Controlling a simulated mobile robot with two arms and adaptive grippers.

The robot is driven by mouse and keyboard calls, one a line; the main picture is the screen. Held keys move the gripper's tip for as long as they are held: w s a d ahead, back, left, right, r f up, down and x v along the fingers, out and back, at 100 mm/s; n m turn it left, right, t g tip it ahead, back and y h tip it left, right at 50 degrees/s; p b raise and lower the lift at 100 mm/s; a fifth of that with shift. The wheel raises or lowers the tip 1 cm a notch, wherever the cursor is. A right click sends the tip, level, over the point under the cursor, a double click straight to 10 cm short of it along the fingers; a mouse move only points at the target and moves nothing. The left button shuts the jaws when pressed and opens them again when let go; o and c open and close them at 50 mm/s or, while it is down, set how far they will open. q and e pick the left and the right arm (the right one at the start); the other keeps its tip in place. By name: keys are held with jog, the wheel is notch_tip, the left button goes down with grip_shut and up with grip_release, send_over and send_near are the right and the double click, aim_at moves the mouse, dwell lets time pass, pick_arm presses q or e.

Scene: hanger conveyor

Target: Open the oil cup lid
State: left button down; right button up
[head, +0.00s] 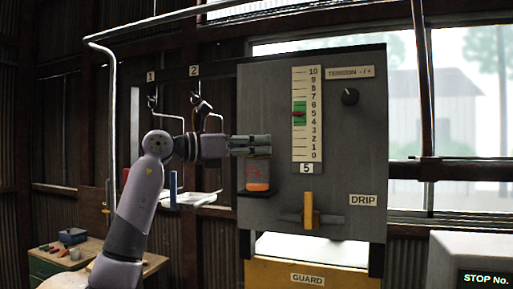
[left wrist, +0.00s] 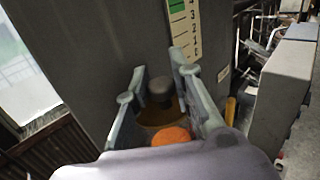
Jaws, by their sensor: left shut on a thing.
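The oil cup (head: 257,175) stands on a small dark ledge at the left of the grey panel. It is reddish, with an orange band low down. My left gripper (head: 262,145) reaches in from the left, level, right at the cup's top, and hides the lid in the head view. In the left wrist view a dark grey round piece, seemingly the lid (left wrist: 158,88), sits between the two fingers of my left gripper (left wrist: 160,80), which is shut on it. An orange disc of the cup (left wrist: 170,137) shows nearer the camera. I cannot tell whether the lid is raised.
The panel (head: 345,120) carries a scale (head: 306,115), a black tension knob (head: 350,97) and a yellow drip handle (head: 309,210). Hooks on a rail (head: 170,75) hang left, behind my arm. A yellow guard (head: 300,272) lies below. A bench (head: 60,255) stands at lower left.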

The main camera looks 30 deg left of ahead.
pick_arm(q)
jog(key=n+t+b, duration=0.1)
jog(key=a+n+t+b, duration=0.1)
jog(key=n+t+b, duration=0.1)
jog(key=shift+s+a+r+n+h, duration=0.2)
jog(key=shift+r+n+h, duration=0.1)
jog(key=shift+n+h, duration=0.1)
jog(key=n+t+b, duration=0.1)
jog(key=n, duration=0.1)
jog(key=a+n+t+y+b, duration=0.1)
jog(key=n+t, duration=0.1)
jog(key=shift+s+a+r+b, duration=0.15)
jog(key=shift+r+b, duration=0.05)
jog(key=shift+b, duration=0.2)
jog(key=shift+s+a+f+n+t+y+b, duration=0.15)
jog(key=shift+a+n+t+y+b, duration=0.5)
jog(key=shift+n+y, duration=2.65)
jog(key=shift+s+a+f+n+t+y+b, duration=0.1)
jog(key=shift+a+n+t+y+b, duration=0.6)
jog(key=shift+n+y, duration=2.6)
jog(key=shift+s+a+f+n+t+y+b, duration=0.15)
jog(key=shift+a+n+t+y+b, duration=0.5)
jog(key=shift+n+y, duration=2.65)
jog(key=shift+d+n+h, duration=0.1)
jog(key=shift+n+h, duration=0.7)
jog(key=shift+n, duration=0.1)
jog(key=c, duration=1.4)
grip_release()
jog(key=shift+c, duration=0.2)
